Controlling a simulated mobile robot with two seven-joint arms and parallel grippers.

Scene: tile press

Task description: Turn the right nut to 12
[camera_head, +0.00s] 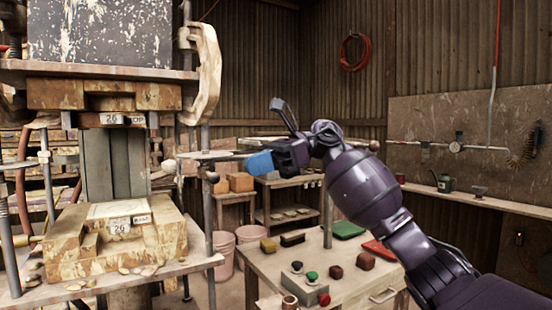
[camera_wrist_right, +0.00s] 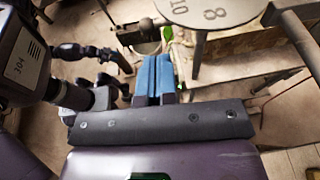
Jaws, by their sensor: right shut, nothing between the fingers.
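My right gripper (camera_head: 259,163) is at the right side of the press, its blue fingers pointing left. In the right wrist view its two blue fingers (camera_wrist_right: 155,75) lie together, shut and empty. A pale round dial plate (camera_wrist_right: 210,12) with the numbers 8 and 10 shows at the top of that view, beyond and to the right of the fingertips. In the head view the plate (camera_head: 205,155) is seen nearly edge-on, left of the fingertips. I cannot clearly make out the right nut or which number it points to.
The tile press (camera_head: 120,97) fills the left side, with a lower bed (camera_head: 72,250) and upright rods. A worktable (camera_head: 345,272) with coloured blocks and a button box (camera_head: 304,289) stands below my right arm. Pink buckets (camera_head: 223,250) stand on the floor between.

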